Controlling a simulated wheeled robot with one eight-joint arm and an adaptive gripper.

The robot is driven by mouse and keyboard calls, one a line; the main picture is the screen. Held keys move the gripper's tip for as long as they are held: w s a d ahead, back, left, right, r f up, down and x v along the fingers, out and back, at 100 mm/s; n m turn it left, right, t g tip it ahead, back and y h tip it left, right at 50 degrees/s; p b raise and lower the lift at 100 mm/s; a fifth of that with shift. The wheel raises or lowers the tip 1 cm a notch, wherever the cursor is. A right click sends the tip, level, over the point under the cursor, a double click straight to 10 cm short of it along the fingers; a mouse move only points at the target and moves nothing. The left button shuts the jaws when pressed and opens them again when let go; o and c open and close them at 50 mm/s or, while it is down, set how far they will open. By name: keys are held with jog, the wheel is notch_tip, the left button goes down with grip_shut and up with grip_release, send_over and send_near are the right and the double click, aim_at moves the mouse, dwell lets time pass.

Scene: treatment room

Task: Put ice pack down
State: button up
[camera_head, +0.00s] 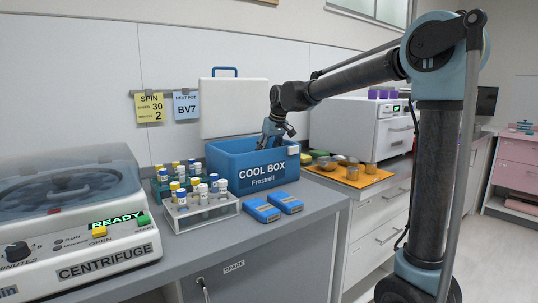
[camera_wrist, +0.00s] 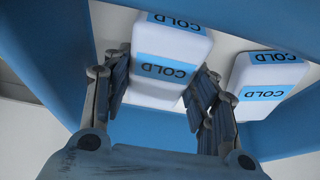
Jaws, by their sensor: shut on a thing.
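The blue cool box (camera_head: 252,182) stands open on the counter, its white lid leaning upright behind it. My gripper (camera_head: 272,142) reaches down into it from above. In the wrist view my gripper (camera_wrist: 162,95) is shut on a white ice pack (camera_wrist: 172,38) with a blue COLD label, which lies between the two fingers, inside the box walls. A second white ice pack (camera_wrist: 268,75) with the same label is just to the right, apart from the held one. Whether the held pack touches the box floor cannot be told.
Two flat blue packs (camera_head: 262,209) lie on the counter in front of the box. A rack of capped tubes (camera_head: 200,212) stands left of them, near the centrifuge (camera_head: 70,235). An orange mat (camera_head: 372,178) with metal dishes lies right of the box.

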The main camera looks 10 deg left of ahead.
jog(key=o, duration=1.2)
jog(key=v, duration=1.2)
jog(key=shift+r, duration=0.1)
jog(key=s+d+f+m+h, duration=0.1)
jog(key=s+d+f, duration=0.25)
jog(key=d, duration=0.45)
jog(key=s+d+f+m, duration=0.2)
jog(key=d+f, duration=0.2)
jog(key=d, duration=0.4)
jog(key=s+d+f+m+h, duration=0.1)
jog(key=s+d+f, duration=0.25)
jog(key=d, duration=0.55)
jog(key=s+d+f+m, duration=0.2)
jog(key=s+d+f, duration=0.3)
jog(key=s+f, duration=0.1)
jog(key=s+d+f+m+h, duration=0.1)
jog(key=s+d+f+m, duration=0.1)
jog(key=s+d+f, duration=0.3)
jog(key=s+d+f+m, duration=0.1)
jog(key=s+d+f, duration=0.5)
jog(key=f, duration=0.6)
jog(key=shift+s+d+m+g+h, duration=0.1)
jog(key=shift+s+m+g+h, duration=0.25)
jog(key=shift+s, duration=0.5)
